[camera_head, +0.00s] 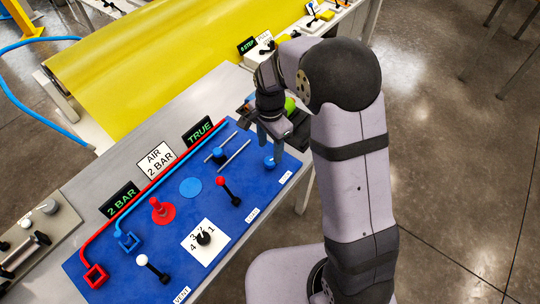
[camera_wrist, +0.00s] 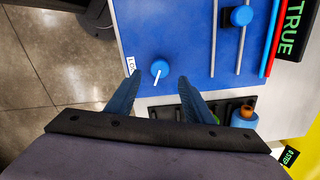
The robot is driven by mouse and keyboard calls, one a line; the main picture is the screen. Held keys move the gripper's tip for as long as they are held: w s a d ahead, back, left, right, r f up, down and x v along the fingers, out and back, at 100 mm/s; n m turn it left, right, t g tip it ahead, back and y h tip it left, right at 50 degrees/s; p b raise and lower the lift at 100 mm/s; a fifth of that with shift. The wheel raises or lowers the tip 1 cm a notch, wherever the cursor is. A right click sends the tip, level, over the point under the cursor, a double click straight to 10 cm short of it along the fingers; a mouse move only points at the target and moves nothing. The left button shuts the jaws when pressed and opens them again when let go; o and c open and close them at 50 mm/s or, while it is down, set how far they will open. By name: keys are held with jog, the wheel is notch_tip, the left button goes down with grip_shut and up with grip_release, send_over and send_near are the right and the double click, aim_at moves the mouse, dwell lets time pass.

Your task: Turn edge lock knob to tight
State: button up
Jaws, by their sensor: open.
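A round blue knob (camera_head: 269,162) with a white pointer line sits near the right end of the blue panel (camera_head: 235,215). I take it to be the edge lock knob. It also shows in the wrist view (camera_wrist: 161,67), where its white line points down and slightly left. A small white label (camera_wrist: 131,66) lies beside it, too small to read surely. My gripper (camera_wrist: 157,82) is open and empty. In the wrist view its two fingertips flank the line to the knob, which appears just beyond them. In the head view my gripper (camera_head: 268,138) is close to the knob; contact cannot be told.
A blue slider block (camera_head: 219,154) sits on metal rails. A red-topped lever (camera_head: 229,192), a red button (camera_head: 162,211), a numbered dial (camera_head: 204,238) and a white-topped lever (camera_head: 152,268) stand further left. Bottles (camera_wrist: 243,116) stand on a dark tray beside the panel.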

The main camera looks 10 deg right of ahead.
aim_at(270, 160)
jog(key=shift+f+p, duration=0.7)
jog(key=shift+f, duration=2.1)
jog(key=c, duration=1.1)
jog(key=shift+o, duration=0.2)
